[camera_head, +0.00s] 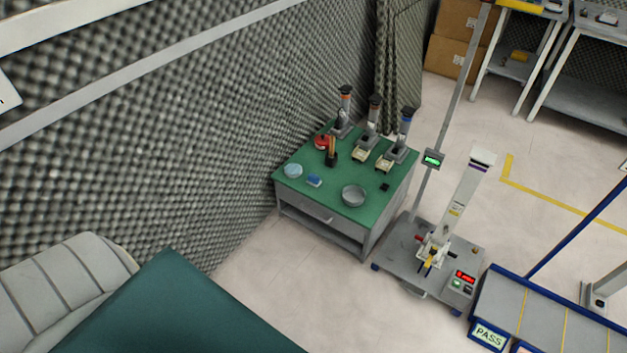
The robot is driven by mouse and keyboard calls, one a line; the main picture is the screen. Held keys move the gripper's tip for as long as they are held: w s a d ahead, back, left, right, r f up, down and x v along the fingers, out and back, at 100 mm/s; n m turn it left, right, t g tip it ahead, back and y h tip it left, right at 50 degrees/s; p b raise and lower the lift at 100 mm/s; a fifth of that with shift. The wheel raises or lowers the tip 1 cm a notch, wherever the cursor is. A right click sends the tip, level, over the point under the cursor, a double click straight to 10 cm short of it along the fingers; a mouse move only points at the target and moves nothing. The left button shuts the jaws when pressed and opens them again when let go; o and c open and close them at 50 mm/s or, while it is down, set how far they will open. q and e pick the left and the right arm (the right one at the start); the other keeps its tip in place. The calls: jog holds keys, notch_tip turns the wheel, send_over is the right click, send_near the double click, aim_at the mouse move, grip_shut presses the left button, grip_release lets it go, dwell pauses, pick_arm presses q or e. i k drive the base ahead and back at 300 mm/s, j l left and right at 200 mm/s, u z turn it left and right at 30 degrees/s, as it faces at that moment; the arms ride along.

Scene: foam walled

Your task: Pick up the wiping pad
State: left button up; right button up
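On a green-topped table (318,208) against the foam wall lie two small things that could be the wiping pad. One is a small blue block with a paler part (314,181) near the table's front left edge. The other is a flat, round, light-blue piece (293,170) at the left corner. I cannot tell for certain which is the pad. Neither of my grippers is in view, and nothing touches these two things.
A grey round bowl (354,195) stands right of the blue block. Several upright devices (399,147), a dark holder (331,157) and a red item (322,142) stand behind. A wheeled test stand (404,264) is right of the table. Pale floor (285,268) in front is clear.

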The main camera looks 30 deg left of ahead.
aim_at(314, 179)
jog(key=u, duration=1.25)
jog(key=i+l+u, duration=0.55)
jog(key=i+l, duration=0.15)
jog(key=l, duration=0.1)
